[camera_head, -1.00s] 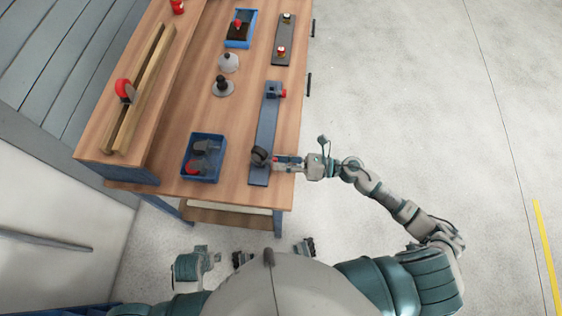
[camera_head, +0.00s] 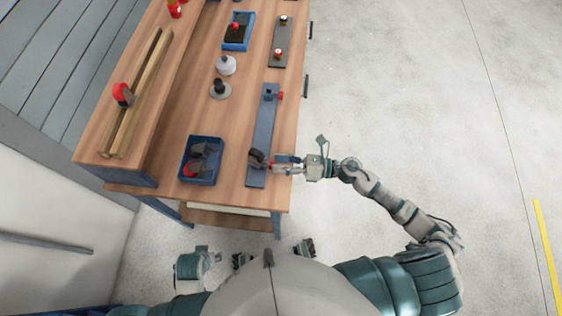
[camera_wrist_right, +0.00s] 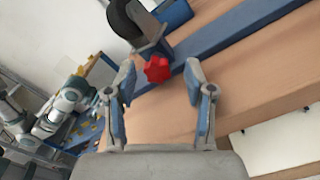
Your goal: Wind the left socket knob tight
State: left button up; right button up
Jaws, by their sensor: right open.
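A long blue-grey rail (camera_head: 264,130) lies along the bench's right side. At its near end stands a socket with a dark round piece (camera_head: 256,158) and a red knob (camera_head: 270,165). My right gripper (camera_head: 279,163) is at this knob, coming from the right. In the right wrist view the red star-shaped knob (camera_wrist_right: 157,69) shows between the open fingertips, with a gap on both sides. A second socket with a red knob (camera_head: 280,96) is at the rail's far end. Part of my left arm is low in the head view; its jaws are not clear.
A blue bin (camera_head: 184,171) with dark and red parts stands left of the rail. Wooden rails (camera_head: 138,95) lie at left. The floor at right is clear.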

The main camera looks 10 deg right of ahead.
jog(key=shift+s+f, duration=0.1)
jog(key=shift+s+d, duration=0.1)
jog(key=shift+d, duration=0.1)
jog(key=v, duration=1.1)
jog(key=shift+d, duration=0.35)
jog(key=shift+a, duration=0.15)
